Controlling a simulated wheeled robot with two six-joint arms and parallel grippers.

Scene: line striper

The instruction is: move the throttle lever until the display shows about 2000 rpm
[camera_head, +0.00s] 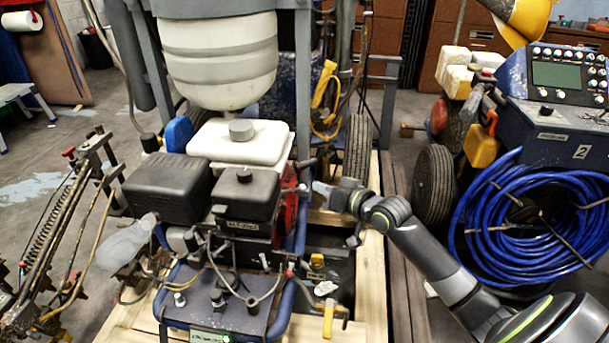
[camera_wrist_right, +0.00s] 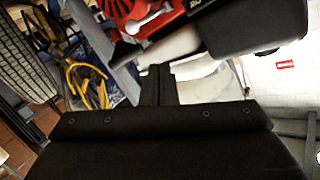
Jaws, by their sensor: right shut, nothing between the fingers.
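The engine (camera_head: 245,195) has a white tank and black covers and sits on a blue-framed machine at the centre of the head view. A small greenish display (camera_head: 210,336) is cut by the bottom edge; I cannot read its number. A short dark lever (camera_head: 305,163) sticks out at the engine's right side; I cannot tell for sure that it is the throttle lever. My right gripper (camera_head: 318,187) is beside the engine's red part, just below that lever. In the wrist view its fingers (camera_wrist_right: 160,70) are together and empty, close to a pale metal piece (camera_wrist_right: 172,46). My left gripper is out of view.
A red engine part (camera_head: 289,196) is close to my right gripper. A blue hose coil (camera_head: 530,225) and a control box (camera_head: 560,75) stand at the right. Wooden beams (camera_head: 374,270) run below my right arm. Wires cross the front panel.

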